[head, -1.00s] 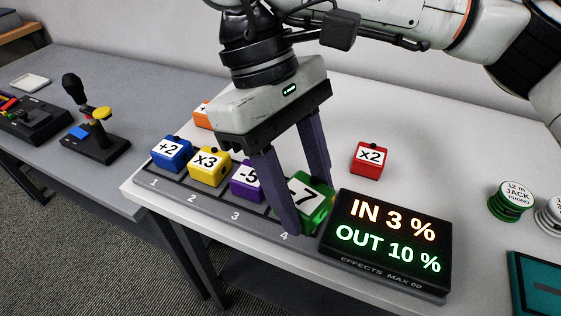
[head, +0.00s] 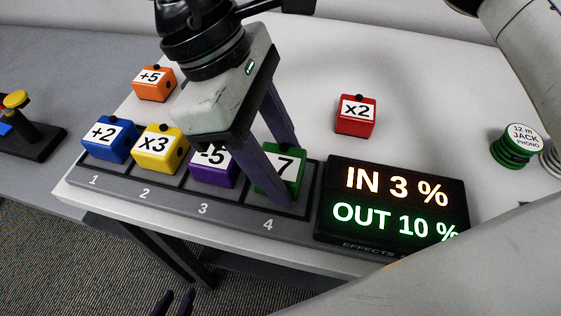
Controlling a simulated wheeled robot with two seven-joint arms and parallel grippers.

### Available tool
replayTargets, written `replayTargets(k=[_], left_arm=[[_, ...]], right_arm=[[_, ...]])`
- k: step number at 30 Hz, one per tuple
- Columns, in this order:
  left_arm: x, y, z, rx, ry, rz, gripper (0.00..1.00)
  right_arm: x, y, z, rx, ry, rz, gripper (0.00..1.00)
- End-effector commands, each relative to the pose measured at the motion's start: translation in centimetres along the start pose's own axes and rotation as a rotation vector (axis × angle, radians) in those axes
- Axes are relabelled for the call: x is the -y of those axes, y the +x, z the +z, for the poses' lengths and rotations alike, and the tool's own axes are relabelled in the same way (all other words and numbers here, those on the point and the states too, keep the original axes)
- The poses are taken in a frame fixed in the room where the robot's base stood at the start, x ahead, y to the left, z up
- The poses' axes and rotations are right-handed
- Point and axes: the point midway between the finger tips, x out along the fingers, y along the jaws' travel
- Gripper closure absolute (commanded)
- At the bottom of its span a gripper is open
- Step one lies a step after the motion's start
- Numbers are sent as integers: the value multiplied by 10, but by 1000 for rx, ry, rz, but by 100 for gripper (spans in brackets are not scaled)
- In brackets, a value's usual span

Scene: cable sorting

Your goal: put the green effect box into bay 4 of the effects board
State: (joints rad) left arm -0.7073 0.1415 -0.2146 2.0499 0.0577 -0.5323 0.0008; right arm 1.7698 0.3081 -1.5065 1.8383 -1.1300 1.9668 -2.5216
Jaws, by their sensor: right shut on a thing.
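The green effect box (head: 296,178) with a white label showing 7 is at bay 4 of the effects board (head: 236,222), left of the display. It looks upright, level with the purple box; one finger hides part of it and I cannot tell if its base is fully down. My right gripper (head: 283,172) is shut on the green box, with a purple finger on its near side and one on its far side. My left gripper (head: 176,301) shows only its dark fingertips at the bottom edge, a gap between them, empty.
Blue +2 (head: 108,142), yellow x3 (head: 158,152) and purple -5 (head: 210,172) boxes fill bays 1 to 3. An orange +5 box (head: 154,86) and a red x2 box (head: 356,117) stand behind the board. The display (head: 395,203) reads IN 3 %, OUT 10 %.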

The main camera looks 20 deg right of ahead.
Motion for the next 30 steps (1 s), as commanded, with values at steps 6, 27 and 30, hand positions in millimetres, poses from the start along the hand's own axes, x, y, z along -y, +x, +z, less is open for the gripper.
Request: replayTargets(k=[6, 27, 30], left_arm=[[1, 0, -3, -7, 2, -1, 69], [2, -2, -7, -10, 3, -3, 69], [2, -5, -9, -8, 4, -3, 69]], right_arm=[[0, 6, -2, -1, 0, 0, 85], [0, -12, -3, -4, 1, 1, 36], [0, -35, -2, -3, 2, 2, 36]])
